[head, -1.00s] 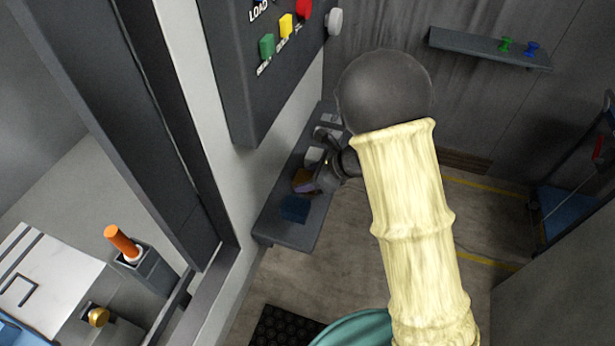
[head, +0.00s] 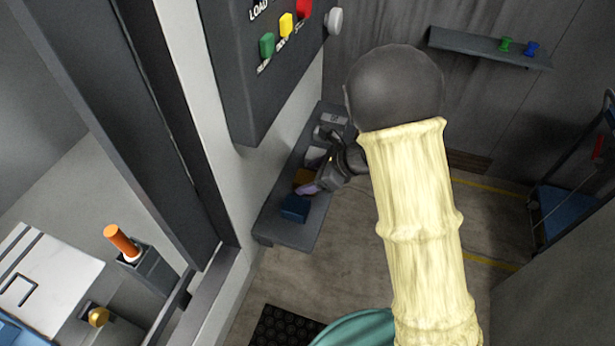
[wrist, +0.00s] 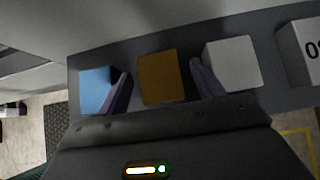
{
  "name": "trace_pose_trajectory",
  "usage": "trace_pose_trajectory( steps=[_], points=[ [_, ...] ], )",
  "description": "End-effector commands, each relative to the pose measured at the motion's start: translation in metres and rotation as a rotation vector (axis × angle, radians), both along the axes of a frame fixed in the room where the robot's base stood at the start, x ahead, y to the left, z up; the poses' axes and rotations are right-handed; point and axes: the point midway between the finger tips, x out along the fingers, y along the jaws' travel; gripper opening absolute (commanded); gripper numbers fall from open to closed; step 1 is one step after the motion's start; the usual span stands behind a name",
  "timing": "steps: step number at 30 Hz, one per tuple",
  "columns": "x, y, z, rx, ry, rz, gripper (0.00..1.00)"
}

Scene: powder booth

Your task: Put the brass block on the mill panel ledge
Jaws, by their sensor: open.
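The brass block (wrist: 160,78) stands on the dark ledge (wrist: 282,92) below the panel, between a blue block and a white block. In the head view the brass block (head: 304,176) is partly hidden by my gripper. My gripper (wrist: 160,74) is open, with one purple finger on each side of the brass block. A narrow gap shows between each finger and the block. In the head view my gripper (head: 310,188) is low over the ledge (head: 283,233).
A blue block (wrist: 97,88) stands close outside the left finger, and a white block (wrist: 232,62) close outside the right finger. A numbered block (wrist: 300,50) is farther right. The control panel (head: 250,90) hangs above the ledge. A wall shelf (head: 470,44) holds green and blue pieces.

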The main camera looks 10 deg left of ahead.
Motion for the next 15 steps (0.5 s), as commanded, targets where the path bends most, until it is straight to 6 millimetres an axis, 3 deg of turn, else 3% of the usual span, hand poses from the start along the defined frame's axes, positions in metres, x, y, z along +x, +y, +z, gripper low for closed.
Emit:
trace_pose_trajectory(
  steps=[15],
  points=[
    [-0.005, -0.068, 0.067, 0.002, -0.002, -0.002, 0.67]
  ],
)
